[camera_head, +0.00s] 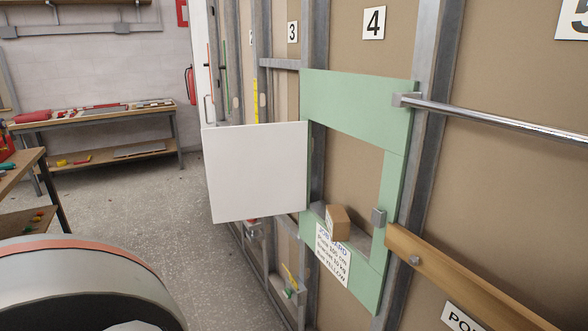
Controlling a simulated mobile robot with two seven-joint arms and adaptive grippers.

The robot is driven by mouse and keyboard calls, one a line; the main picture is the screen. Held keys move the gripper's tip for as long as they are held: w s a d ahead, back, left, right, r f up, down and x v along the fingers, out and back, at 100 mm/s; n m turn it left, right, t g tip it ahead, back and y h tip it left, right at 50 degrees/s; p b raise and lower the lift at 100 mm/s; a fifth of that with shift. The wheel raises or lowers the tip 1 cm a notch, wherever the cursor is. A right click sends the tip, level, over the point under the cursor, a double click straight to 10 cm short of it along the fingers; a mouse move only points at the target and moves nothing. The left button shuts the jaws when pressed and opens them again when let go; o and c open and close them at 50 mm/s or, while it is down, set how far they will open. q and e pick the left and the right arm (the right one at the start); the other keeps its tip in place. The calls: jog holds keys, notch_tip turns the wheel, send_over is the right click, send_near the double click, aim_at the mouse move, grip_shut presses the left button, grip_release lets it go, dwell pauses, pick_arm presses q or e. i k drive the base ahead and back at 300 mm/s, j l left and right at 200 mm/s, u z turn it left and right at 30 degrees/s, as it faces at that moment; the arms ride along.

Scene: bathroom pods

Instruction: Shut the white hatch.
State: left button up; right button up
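The white hatch (257,172) is a flat square panel that stands wide open, swung out into the room at the left side of a green frame (357,98). Its right edge meets the left side of the frame. The rectangular opening in the frame is uncovered and shows brown board behind it. A small brown box (337,222) is at the lower edge of the opening. Neither of my grippers is in view.
A metal rail (490,117) and a wooden bar (465,283) run along the wall at the right. A printed card (332,256) is below the opening. A workbench (97,112) stands at the back left. The grey floor (165,205) left of the hatch is clear.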

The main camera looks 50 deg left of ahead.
aim_at(252, 171)
jog(key=j+z, duration=0.15)
jog(key=z, duration=0.25)
jog(key=j+z, duration=0.15)
jog(key=z, duration=0.25)
jog(key=k+j+z, duration=0.15)
jog(key=j, duration=0.25)
jog(key=j+z, duration=0.2)
jog(key=j, duration=0.2)
jog(key=k+j+z, duration=0.1)
jog(key=j, duration=0.35)
jog(key=k+j+z, duration=0.1)
jog(key=k+j, duration=0.2)
jog(key=j, duration=0.15)
jog(key=k+j+z, duration=0.1)
jog(key=k+j, duration=0.15)
jog(key=j, duration=0.15)
jog(key=k+j, duration=0.2)
jog(key=j, duration=0.2)
jog(key=k+j, duration=0.2)
jog(key=j, duration=0.25)
jog(key=k+j, duration=0.25)
jog(key=j, duration=0.2)
jog(key=k+j+z, duration=0.1)
jog(key=j, duration=0.35)
jog(key=k+j, duration=0.55)
jog(key=j, duration=0.3)
jog(key=z, duration=0.05)
